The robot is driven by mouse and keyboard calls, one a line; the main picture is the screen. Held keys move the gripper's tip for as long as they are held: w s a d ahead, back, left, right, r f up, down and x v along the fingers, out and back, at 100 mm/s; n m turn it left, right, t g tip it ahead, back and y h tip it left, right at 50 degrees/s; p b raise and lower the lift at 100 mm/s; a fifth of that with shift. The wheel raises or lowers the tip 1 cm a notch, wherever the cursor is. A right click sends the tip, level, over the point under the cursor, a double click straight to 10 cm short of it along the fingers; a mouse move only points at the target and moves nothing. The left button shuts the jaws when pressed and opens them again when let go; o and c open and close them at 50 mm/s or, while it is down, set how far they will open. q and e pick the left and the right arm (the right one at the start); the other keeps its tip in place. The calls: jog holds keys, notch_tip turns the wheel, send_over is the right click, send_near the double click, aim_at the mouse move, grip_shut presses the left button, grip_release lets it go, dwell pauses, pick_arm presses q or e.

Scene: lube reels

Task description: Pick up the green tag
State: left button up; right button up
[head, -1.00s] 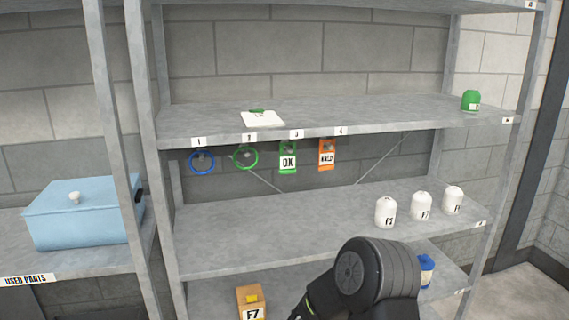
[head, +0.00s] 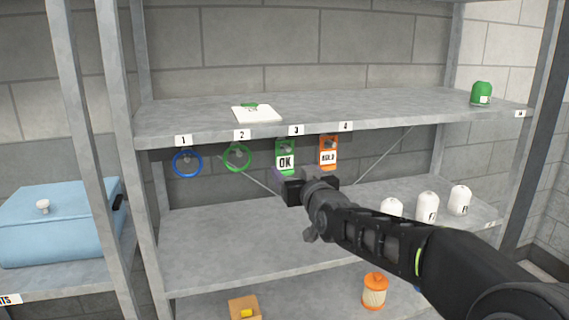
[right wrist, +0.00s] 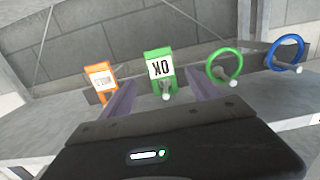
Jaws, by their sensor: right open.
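The green tag (head: 285,156), marked OK, hangs on a peg under the shelf edge at label 3. In the right wrist view the green tag (right wrist: 160,70) appears upside down, with the peg's tip in front of it. My right gripper (head: 280,178) is just below and in front of the tag in the head view. In the right wrist view my right gripper (right wrist: 155,100) is open and empty, with the tag between and beyond its two purple fingers. I cannot tell whether they touch it. My left gripper is out of view.
An orange HOLD tag (head: 328,152) hangs right of the green one. A green ring (head: 237,168) and a blue ring (head: 187,176) hang to the left. White canisters (head: 427,207) stand on the shelf below, and a green canister (head: 481,93) stands above.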

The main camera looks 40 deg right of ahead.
aim_at(285, 162)
jog(key=shift+x, duration=0.9)
jog(key=shift+w+d, duration=0.15)
jog(key=shift+w, duration=0.25)
jog(key=shift+p, duration=0.3)
jog(key=shift+w, duration=0.35)
jog(key=p+x, duration=0.1)
jog(key=x, duration=0.2)
jog(key=shift+w+d+r+p, duration=0.1)
jog(key=shift+w+d+p, duration=0.05)
jog(key=shift+w+p, duration=0.2)
jog(key=shift+w+d, duration=0.2)
jog(key=shift+w, duration=0.15)
jog(key=shift+c, duration=0.3)
